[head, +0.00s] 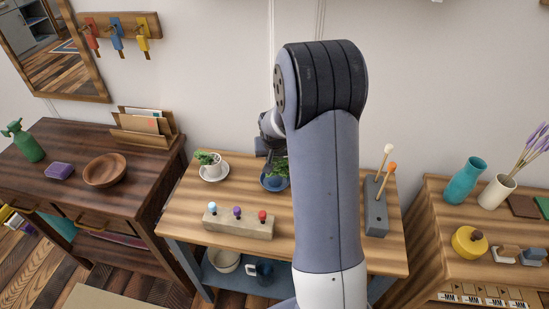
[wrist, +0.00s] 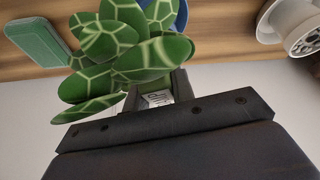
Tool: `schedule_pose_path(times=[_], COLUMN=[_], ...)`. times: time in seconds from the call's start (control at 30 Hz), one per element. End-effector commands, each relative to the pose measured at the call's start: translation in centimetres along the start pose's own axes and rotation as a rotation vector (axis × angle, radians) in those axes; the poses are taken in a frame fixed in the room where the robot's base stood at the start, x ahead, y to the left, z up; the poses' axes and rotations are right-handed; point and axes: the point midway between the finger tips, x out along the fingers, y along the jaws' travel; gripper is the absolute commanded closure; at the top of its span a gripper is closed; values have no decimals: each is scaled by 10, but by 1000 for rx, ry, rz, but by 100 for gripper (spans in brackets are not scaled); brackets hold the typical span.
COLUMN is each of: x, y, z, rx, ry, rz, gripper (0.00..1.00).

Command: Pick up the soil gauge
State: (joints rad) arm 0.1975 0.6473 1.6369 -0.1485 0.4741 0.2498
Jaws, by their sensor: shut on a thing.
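My gripper (wrist: 157,92) is shut on the soil gauge (wrist: 156,99). Only a small pale face of the gauge with dark markings shows between the fingers in the wrist view. Patterned green leaves (wrist: 120,45) cover much of the view right beside it, so the gauge's lower part is hidden. In the head view my gripper is behind and above the plant in the blue pot (head: 274,184) and is partly hidden by my arm. I cannot tell whether the gauge is still in the pot's soil.
A white pot with a plant (head: 212,168) stands left of the blue pot. A wooden block with three coloured knobs (head: 238,222) lies in front. A grey holder with two sticks (head: 376,212) stands at the right. Side tables flank this one.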

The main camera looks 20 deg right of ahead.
Motion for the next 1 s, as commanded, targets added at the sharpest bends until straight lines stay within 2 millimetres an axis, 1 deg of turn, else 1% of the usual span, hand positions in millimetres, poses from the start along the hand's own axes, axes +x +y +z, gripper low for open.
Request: schedule_pose_path(times=[0.03, 0.2, 0.43, 0.57, 0.67, 0.77, 0.87, 1.0], x=[0, 0, -1, -6, -16, -30, -48, -78], y=[0, 0, 0, 0, 0, 1, 1, 1], z=[0, 0, 0, -3, -7, -13, -21, -33], rx=[0, 0, 0, 0, 0, 1, 1, 1], ry=[0, 0, 0, 2, 2, 4, 6, 6], rz=[0, 0, 0, 0, 0, 0, 0, 0], gripper=[87, 100, 100, 100, 100, 100, 100, 100])
